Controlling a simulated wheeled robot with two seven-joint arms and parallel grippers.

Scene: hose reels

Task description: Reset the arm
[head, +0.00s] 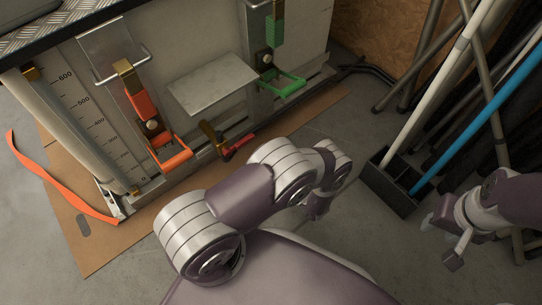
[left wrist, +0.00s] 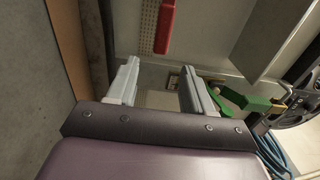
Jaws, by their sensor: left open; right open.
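My left arm (head: 240,195) reaches across the middle of the head view, in front of the cabinet. Its gripper is mostly hidden behind the arm there. In the left wrist view my left gripper (left wrist: 162,92) has its two pale fingers spread apart with nothing between them. Beyond it show a red handle (left wrist: 165,27) and a green lever (left wrist: 247,101). My right gripper (head: 440,240) is at the right edge of the head view, open and empty above the concrete floor.
The cabinet front carries an orange lever (head: 170,155), a green lever (head: 283,84), a red-handled valve (head: 236,147) and a grey plate (head: 212,84). An orange strap (head: 55,188) lies at left. A black holder (head: 396,183) with white and blue poles (head: 485,112) stands at right.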

